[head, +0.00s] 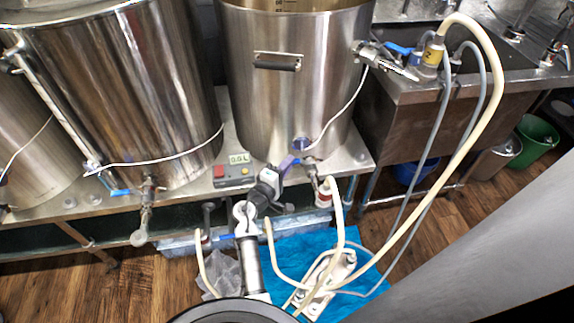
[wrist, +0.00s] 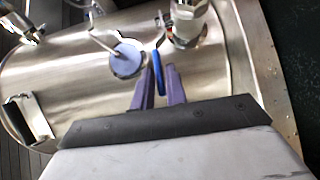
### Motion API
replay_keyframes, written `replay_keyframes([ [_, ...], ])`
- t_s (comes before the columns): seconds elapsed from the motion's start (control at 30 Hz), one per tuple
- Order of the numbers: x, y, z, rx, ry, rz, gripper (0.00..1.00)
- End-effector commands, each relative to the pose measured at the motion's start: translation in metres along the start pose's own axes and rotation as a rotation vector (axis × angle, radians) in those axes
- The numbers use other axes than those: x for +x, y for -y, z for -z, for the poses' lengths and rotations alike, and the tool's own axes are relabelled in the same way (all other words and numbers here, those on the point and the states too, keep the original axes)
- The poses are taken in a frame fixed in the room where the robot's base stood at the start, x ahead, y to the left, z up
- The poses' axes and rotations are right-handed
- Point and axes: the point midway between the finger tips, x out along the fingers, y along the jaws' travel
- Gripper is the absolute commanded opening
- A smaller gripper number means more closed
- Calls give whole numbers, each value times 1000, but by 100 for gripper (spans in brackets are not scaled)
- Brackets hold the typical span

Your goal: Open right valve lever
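The right valve (head: 311,168) sits low on the front of the right steel kettle (head: 290,100), with a pale hose below it. In the head view I cannot clearly make out its lever behind my gripper (head: 292,161). In the wrist view the blue lever (wrist: 158,75) stands between the two purple fingers of my gripper (wrist: 159,70). The fingers are apart, one on each side of the lever. I cannot tell whether either finger touches it. The valve body (wrist: 187,25) shows just beyond the right finger.
A blue-violet round fitting (wrist: 126,59) with a probe is left of the lever. A red and grey controller box (head: 234,172) stands on the bench. The left kettle (head: 125,95) has its own blue-levered valve (head: 147,190). Hoses (head: 440,170) loop at right towards the sink (head: 440,110).

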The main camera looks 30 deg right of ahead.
Motion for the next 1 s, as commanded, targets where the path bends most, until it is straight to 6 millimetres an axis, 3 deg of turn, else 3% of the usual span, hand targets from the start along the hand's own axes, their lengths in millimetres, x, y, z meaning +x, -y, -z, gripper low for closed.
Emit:
replay_keyframes([
  [0.1,0,0,0,0,0,0,0],
  [0.47,-1,0,-1,0,-11,1,0],
  [1.0,-12,-1,-23,-1,-327,6,0],
])
